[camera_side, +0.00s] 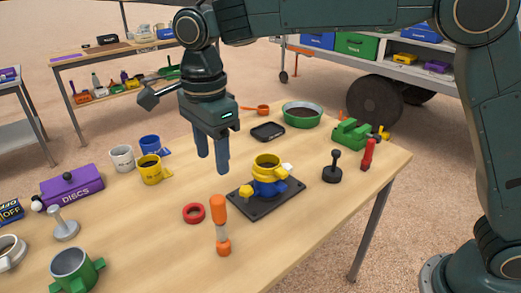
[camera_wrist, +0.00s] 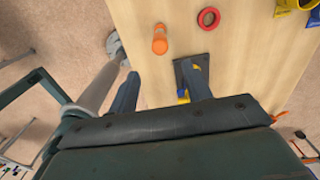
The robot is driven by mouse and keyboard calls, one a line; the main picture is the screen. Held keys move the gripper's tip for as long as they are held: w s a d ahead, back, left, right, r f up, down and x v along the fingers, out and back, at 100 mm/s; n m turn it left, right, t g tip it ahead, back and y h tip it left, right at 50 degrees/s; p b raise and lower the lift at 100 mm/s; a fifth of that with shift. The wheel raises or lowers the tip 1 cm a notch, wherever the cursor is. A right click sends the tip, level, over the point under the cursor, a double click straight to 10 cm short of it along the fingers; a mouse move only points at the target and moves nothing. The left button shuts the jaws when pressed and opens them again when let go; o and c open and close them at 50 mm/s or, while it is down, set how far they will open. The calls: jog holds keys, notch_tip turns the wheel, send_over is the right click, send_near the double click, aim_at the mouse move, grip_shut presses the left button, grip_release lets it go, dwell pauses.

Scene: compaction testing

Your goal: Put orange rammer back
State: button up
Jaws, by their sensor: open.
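The orange rammer (camera_side: 220,225) stands upright on the wooden table near its front edge, with an orange grip, a grey shaft and an orange foot. The wrist view shows it from above as an orange cylinder (camera_wrist: 160,40). My gripper (camera_side: 212,162) is open and empty, with its fingers pointing down above the table. It is apart from the rammer and appears higher and farther back in the side view. In the wrist view the rammer lies beyond the gap between my fingertips (camera_wrist: 160,82).
A black plate (camera_side: 240,201) holds a yellow and blue mould (camera_side: 267,174) right of the rammer. A red ring (camera_side: 194,212) lies left of it. Mugs (camera_side: 152,168), a purple discs box (camera_side: 71,187) and a green mould (camera_side: 73,270) stand left. A black tamper (camera_side: 333,167) stands right.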

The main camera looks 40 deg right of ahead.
jog(key=s+d+r+n+t, duration=0.1)
jog(key=s+d+r+n, duration=0.3)
jog(key=d, duration=0.4)
jog(key=s+d+r+n+t, duration=0.25)
jog(key=s+d+n, duration=0.25)
jog(key=s+d, duration=0.3)
jog(key=s+d+f+n+t, duration=0.2)
jog(key=s+d+f+n, duration=0.3)
jog(key=s+d+n, duration=0.4)
jog(key=s, duration=0.4)
jog(key=shift+d, duration=0.3)
